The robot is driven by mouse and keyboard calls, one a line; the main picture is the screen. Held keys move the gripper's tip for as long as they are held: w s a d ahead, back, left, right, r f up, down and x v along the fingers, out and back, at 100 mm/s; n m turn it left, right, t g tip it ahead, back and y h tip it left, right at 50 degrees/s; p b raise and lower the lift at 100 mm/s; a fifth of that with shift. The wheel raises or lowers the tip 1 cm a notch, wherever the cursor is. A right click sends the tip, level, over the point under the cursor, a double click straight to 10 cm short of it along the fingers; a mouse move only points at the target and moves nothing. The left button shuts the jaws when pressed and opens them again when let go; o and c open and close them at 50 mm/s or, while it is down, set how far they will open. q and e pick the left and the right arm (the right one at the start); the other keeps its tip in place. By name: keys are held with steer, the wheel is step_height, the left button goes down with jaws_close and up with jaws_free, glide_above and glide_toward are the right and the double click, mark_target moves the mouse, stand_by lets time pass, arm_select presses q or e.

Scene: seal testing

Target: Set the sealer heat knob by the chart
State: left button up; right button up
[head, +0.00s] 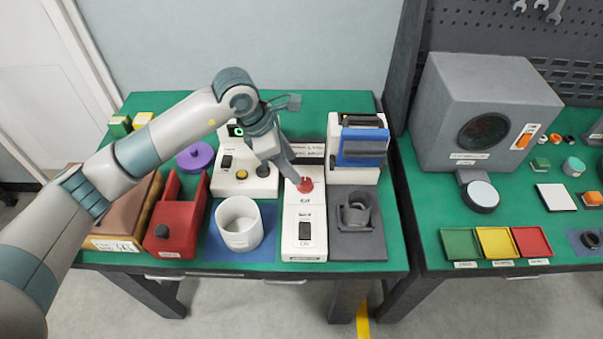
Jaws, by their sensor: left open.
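My left gripper (292,177) reaches over the middle of the left table and points down. Its grey fingertip is close to a red round knob or button (305,185) on a narrow white unit (304,222) with a black switch; I cannot tell whether they touch. The gripper is open, with nothing seen in it. Beside it, a white unit (229,184) has a green display (236,131), a yellow button and a dark knob (263,170) partly under the gripper. Which knob sets the heat is not readable. No chart can be clearly read. My right gripper is not in view.
A white cup (240,223) on a blue mat, a red holder (177,222) and a dark grey fixture (356,222) stand near the front. A blue-and-white device (360,147) is behind right. A grey oven-like box (486,112) stands on the right table.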

mark_target(304, 181)
arm_select(q)
steer(key=p+x, duration=0.1)
steer(key=x, duration=0.6)
steer(key=shift+f+p, duration=0.3)
steer(key=shift+p, duration=0.1)
steer(key=shift+c, duration=0.5)
steer(key=c, duration=0.9)
